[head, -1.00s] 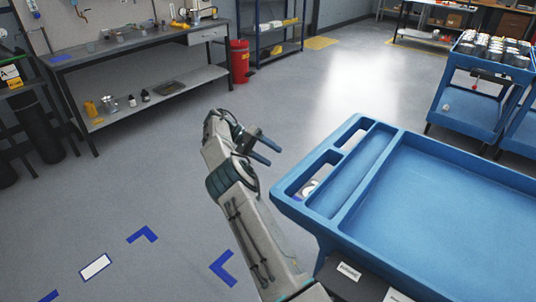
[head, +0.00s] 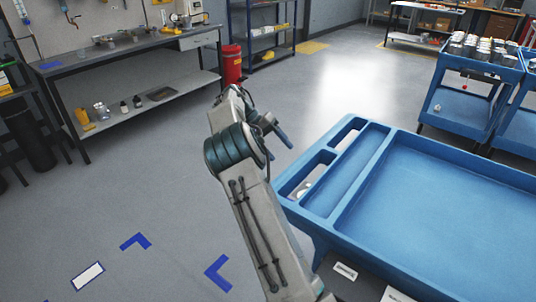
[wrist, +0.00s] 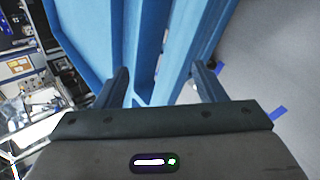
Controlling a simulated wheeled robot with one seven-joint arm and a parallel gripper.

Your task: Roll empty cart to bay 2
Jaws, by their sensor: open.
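The empty blue cart (head: 440,195) stands at the right of the head view, its wide top tray bare and its slotted handle end (head: 330,165) toward my arm. My gripper (head: 277,130) is beside the handle end in the head view, partly hidden behind my own wrist. In the wrist view, my gripper (wrist: 162,85) is open, its two fingers on either side of the cart's blue end (wrist: 168,50). I cannot tell whether they touch it. Blue corner marks (head: 218,272) and a white label (head: 88,276) lie on the floor at the lower left.
A workbench (head: 130,50) with a lower shelf stands along the back left. A red bin (head: 232,64) and a blue shelf rack (head: 268,45) are beside it. A loaded blue cart (head: 470,85) stands at the right back. The floor between is clear.

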